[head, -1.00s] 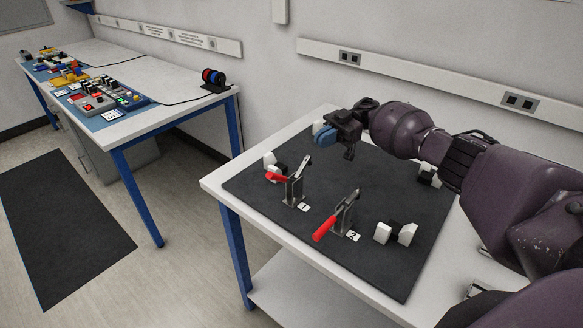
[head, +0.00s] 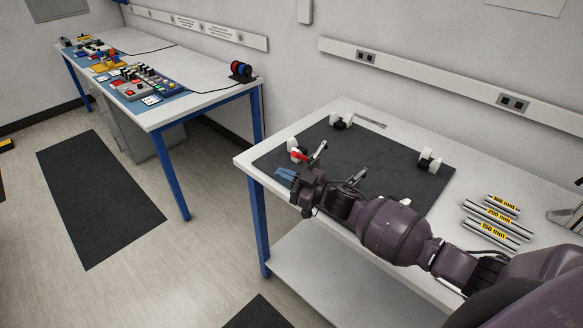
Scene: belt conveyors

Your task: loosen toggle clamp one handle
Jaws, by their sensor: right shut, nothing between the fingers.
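Toggle clamp one shows its red handle (head: 299,155) at the left of the dark mat (head: 380,152), pointing left, with a metal arm (head: 318,151) rising to the right. Its lower part is hidden behind my right gripper (head: 286,174). That gripper is shut and empty, its blue fingertips pointing left, just in front of and below the red handle in the picture. I cannot tell whether it touches the clamp. A second clamp (head: 357,175) shows only its metal arm behind my right wrist; its handle is hidden. My left gripper is not in view.
Black-and-white blocks stand on the mat at the back (head: 342,121) and right (head: 430,160). Marked metal bars (head: 492,220) lie on the white table at right. A second bench (head: 190,100) with control panels stands at left. The mat's middle is clear.

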